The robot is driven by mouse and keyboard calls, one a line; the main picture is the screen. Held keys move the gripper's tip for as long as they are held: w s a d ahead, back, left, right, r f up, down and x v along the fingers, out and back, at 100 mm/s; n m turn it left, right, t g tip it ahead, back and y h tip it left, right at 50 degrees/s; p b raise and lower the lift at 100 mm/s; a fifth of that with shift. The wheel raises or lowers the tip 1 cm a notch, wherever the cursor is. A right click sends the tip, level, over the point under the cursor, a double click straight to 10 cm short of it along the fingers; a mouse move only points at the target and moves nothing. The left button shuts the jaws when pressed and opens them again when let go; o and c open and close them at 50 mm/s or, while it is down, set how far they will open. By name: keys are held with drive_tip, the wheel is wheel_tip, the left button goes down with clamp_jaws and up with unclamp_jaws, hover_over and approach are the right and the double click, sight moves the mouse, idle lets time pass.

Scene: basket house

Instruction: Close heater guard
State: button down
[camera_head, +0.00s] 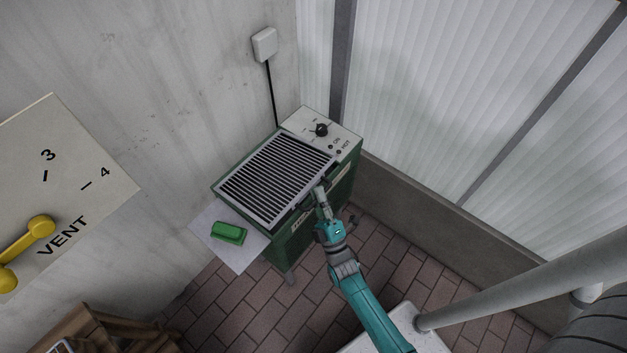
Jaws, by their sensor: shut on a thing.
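The heater is a green box (329,214) standing against the grey wall. Its guard, a pale frame with dark slats (278,178), lies flat or nearly flat over the heater's top; I cannot tell whether it is fully seated. My gripper (320,192) is at the guard's front right edge, shut on the guard's edge or its handle. The arm partly hides that spot, and the fingertips are small in view. A dark knob (321,130) sits on the pale control panel at the heater's far end.
A VENT panel (75,185) with a yellow lever (28,240) is at the left. A wooden crate (105,330) is at lower left. Brick floor (215,308) lies open in front.

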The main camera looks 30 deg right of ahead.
wheel_tip(320, 180, down, 6)
drive_tip(key=shift+s+f, duration=0.15)
drive_tip(key=shift+s, duration=0.2)
drive_tip(key=shift+d+f, duration=0.1)
drive_tip(key=shift+f, duration=0.05)
drive_tip(key=c, duration=1.5)
unclamp_jaws()
drive_tip(key=shift+s, duration=0.1)
drive_tip(key=v, duration=1.1)
drive_tip(key=shift+s, duration=0.35)
drive_tip(key=shift+f, duration=0.1)
